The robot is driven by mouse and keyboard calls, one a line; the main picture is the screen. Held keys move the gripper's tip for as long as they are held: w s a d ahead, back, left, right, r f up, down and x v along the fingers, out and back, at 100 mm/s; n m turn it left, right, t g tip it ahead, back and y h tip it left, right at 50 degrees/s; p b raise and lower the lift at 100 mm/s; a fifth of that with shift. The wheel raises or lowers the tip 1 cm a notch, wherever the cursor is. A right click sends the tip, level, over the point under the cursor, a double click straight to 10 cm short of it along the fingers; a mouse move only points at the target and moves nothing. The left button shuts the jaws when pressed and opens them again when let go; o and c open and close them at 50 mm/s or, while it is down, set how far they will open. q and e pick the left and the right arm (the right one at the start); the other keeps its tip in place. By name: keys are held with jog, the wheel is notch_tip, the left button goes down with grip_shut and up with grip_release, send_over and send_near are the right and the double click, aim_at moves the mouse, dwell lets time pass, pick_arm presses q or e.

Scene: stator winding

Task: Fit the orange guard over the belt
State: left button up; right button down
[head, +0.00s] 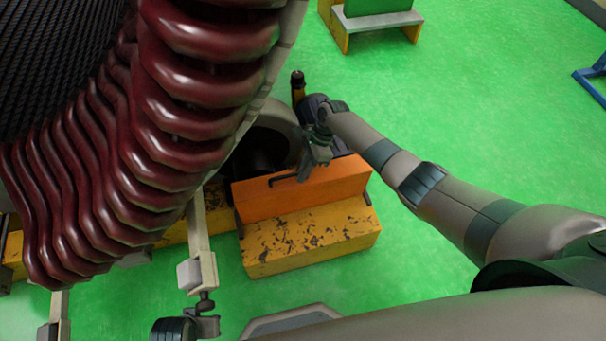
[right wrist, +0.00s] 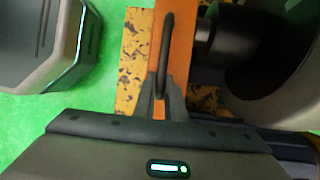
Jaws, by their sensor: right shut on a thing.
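The orange guard (head: 335,182) is a long box-like cover with a black handle (head: 285,178) on it. It sits at or just above a worn yellow block (head: 310,240); I cannot tell whether they touch. My right gripper (head: 312,165) is at the handle. In the right wrist view, the gripper's fingers (right wrist: 160,103) are shut on the black handle (right wrist: 166,45), with the orange guard (right wrist: 183,50) beneath. The belt cannot be made out; the guard and the big stator may hide it. My left gripper is not in view.
A large stator with dark red coils (head: 180,100) fills the upper left. A grey drum (head: 277,122) stands close behind the guard, also in the right wrist view (right wrist: 270,95). A pale support post (head: 198,235) stands left of the yellow block. Green floor (head: 480,110) is open at right.

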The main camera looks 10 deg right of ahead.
aim_at(301, 185)
jog(key=shift+s+r+p, duration=0.1)
jog(key=shift+s+p, duration=0.8)
jog(key=shift+p, duration=0.5)
dwell(1.3)
jog(key=shift+a+f+b, duration=0.1)
jog(key=shift+f+b, duration=0.5)
jog(key=shift+f, duration=0.65)
dwell(1.4)
jog(key=c, duration=1.7)
grip_release()
jog(key=shift+c, duration=0.2)
jog(key=shift+s+f, duration=0.1)
jog(key=shift+s, duration=0.05)
